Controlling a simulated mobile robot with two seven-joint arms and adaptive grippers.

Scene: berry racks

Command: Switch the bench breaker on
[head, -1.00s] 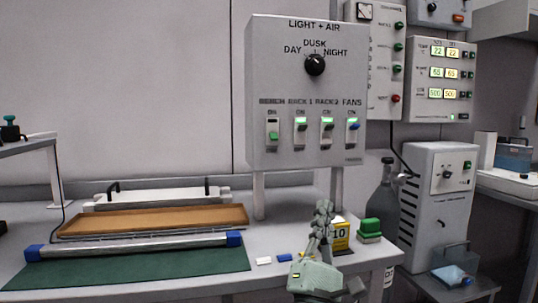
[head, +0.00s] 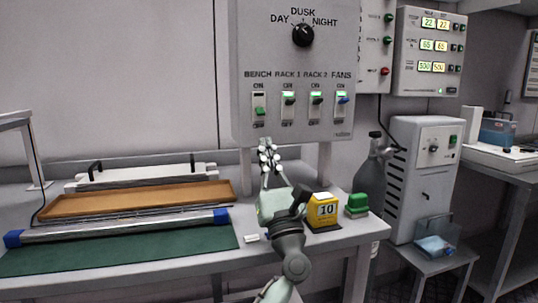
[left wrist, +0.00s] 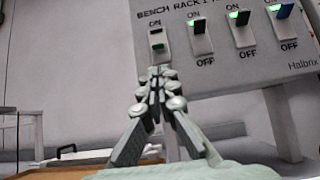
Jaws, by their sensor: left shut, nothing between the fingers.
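The bench breaker (head: 259,105) is the leftmost switch on the grey light and air panel (head: 320,62). Its green lever sits low, towards OFF, and the small window above it is dark. It also shows in the left wrist view (left wrist: 157,45). My left gripper (head: 267,146) is shut and empty, pointing up just below the panel's lower edge in the head view. In the left wrist view its fingertips (left wrist: 157,74) appear right below the bench breaker and overlap its lower end; I cannot tell whether they touch. My right gripper is not in view.
The rack 1 (head: 289,98), rack 2 (head: 316,99) and fans (head: 342,99) switches stand close to the right, windows lit green. A dial (head: 303,34) is above. A yellow box (head: 322,210) and green block (head: 357,203) stand on the bench below.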

